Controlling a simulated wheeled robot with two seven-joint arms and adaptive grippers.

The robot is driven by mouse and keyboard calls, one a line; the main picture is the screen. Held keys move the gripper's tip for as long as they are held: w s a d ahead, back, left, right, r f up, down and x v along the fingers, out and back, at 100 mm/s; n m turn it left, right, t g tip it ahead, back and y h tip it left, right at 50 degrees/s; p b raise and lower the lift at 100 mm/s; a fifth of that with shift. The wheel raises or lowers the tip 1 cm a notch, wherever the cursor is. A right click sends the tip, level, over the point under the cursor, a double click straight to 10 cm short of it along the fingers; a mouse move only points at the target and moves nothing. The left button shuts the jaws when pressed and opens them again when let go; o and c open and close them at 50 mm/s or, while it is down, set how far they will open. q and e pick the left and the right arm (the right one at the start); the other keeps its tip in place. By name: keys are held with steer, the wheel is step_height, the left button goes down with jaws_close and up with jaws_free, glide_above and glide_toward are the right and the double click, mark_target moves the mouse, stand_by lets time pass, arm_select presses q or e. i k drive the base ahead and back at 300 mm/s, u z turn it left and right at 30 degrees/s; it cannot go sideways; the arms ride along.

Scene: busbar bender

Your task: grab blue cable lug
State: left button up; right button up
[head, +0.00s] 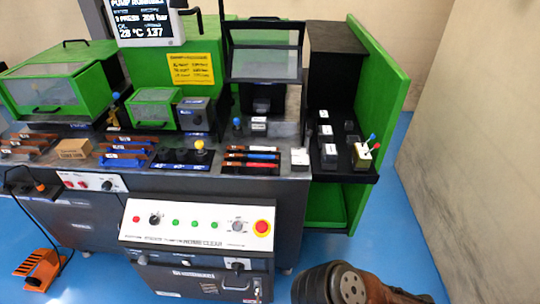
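No part in view can be made out for certain as the blue cable lug. A blue bar (262,156) lies between a brown and a red bar in a dark tray on the bench. Another small blue-tipped piece (237,122) stands further back. Neither gripper can be seen. A dark rounded link of my arm shows at the bottom right, well in front of the bench and apart from these things.
The bench edge (230,181) runs across the middle, with a control panel (195,222) and red stop button in front. Green machine housings (172,65) stand behind. Black boxes with white labels (327,134) share the right shelf. Blue floor is free at the right.

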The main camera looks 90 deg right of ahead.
mark_target(241, 155)
steer(key=z, duration=1.4)
